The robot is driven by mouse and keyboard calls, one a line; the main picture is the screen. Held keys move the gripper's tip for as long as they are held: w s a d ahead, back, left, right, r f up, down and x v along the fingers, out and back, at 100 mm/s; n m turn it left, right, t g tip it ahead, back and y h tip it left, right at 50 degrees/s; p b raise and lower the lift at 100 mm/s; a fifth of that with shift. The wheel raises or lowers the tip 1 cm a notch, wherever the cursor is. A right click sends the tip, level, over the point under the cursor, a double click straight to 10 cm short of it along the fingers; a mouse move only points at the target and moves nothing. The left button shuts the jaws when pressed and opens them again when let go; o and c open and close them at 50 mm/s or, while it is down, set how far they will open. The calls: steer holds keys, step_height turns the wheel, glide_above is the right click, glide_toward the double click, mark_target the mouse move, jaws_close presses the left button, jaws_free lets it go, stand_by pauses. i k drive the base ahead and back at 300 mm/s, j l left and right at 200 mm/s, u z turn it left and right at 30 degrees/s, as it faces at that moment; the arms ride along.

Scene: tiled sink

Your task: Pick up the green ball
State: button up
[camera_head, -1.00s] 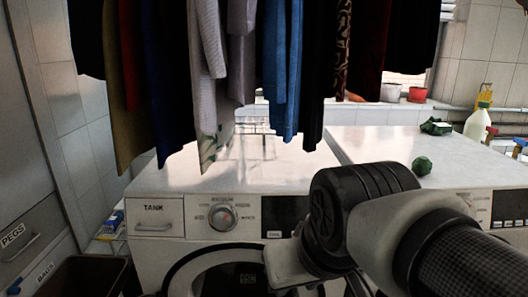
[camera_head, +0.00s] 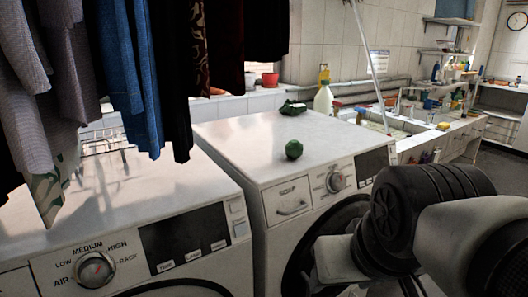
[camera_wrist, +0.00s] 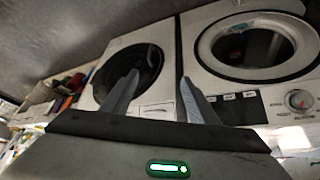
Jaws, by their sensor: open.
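The green ball (camera_head: 294,149) rests on the white top of the right-hand machine (camera_head: 262,135), near its front edge, in the head view. The ball does not show in the wrist view. My gripper (camera_wrist: 163,88) shows in the wrist view with its two fingers apart and nothing between them. It faces the fronts of the two machines, which appear tilted there. In the head view my arm is at the lower right, in front of the right-hand machine; the gripper fingers are out of that view.
A dark green item (camera_head: 292,108) and a pale bottle (camera_head: 323,98) stand behind the ball. Clothes (camera_head: 125,65) hang over the left machine (camera_head: 125,200), where a wire rack (camera_head: 105,140) sits. A tiled sink counter (camera_head: 440,135) is at the back right. The machine top around the ball is clear.

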mark_target(294, 150)
steer(key=i+l+u, duration=0.5)
steer(key=l+u, duration=0.15)
steer(key=l, duration=0.1)
